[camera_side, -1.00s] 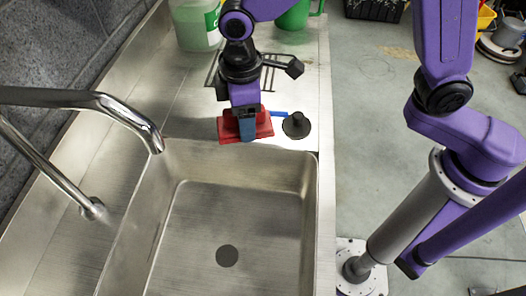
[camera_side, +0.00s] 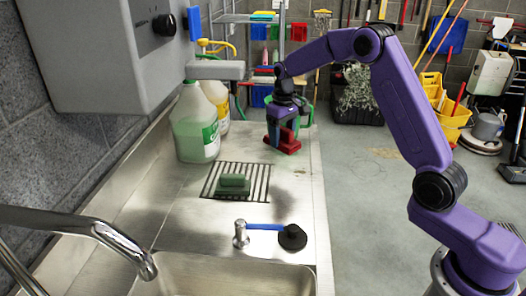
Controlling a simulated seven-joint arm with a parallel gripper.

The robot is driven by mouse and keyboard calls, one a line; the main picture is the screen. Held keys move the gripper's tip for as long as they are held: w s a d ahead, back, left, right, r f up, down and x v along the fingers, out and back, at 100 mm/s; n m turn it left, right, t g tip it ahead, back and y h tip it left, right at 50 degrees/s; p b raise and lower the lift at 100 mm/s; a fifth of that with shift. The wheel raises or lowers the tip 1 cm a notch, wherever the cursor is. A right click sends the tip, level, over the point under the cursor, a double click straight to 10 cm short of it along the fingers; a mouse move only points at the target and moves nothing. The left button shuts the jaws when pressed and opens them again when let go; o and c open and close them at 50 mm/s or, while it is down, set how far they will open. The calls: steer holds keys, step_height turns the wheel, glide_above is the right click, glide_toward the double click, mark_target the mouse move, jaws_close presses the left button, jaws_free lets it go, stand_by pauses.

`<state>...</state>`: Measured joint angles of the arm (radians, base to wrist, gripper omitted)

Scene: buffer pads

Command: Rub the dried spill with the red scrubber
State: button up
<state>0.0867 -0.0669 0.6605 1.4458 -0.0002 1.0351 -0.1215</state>
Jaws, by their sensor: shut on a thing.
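My gripper (camera_side: 283,132) points down at the far end of the steel counter (camera_side: 190,212), shut on the red scrubber (camera_side: 288,146). The scrubber is a red block with a raised grip, low at the counter surface; I cannot tell whether it touches. The gripper hides part of it. Dull dark smudges (camera_side: 290,186) show on the counter right of the drain grate, but I cannot tell whether they are the dried spill or reflections.
A green scrubber (camera_side: 234,184) lies on the drain grate (camera_side: 258,186). Jugs (camera_side: 196,128) stand at the back left. A green can (camera_side: 306,113) is beside my gripper.

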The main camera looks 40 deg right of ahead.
steer(key=d+m, duration=0.1)
steer(key=d, duration=0.4)
steer(key=shift+w+a+f, duration=0.1)
steer(key=shift+w+f, duration=0.05)
steer(key=shift+f, duration=2.95)
steer(key=shift+w+a+f, duration=0.1)
steer(key=shift+f, duration=2.95)
steer(key=shift+s+d+f, duration=0.1)
steer(key=shift+d+f, duration=0.1)
steer(key=shift+f, duration=0.1)
steer(key=shift+s+d, duration=2.7)
steer(key=shift+w+a+f, duration=0.1)
steer(key=shift+w+a, duration=2.8)
steer(key=shift+a, duration=0.05)
step_height(320, 180, up, 8)
steer(key=shift+s+d, duration=0.1)
steer(key=shift+s, duration=0.05)
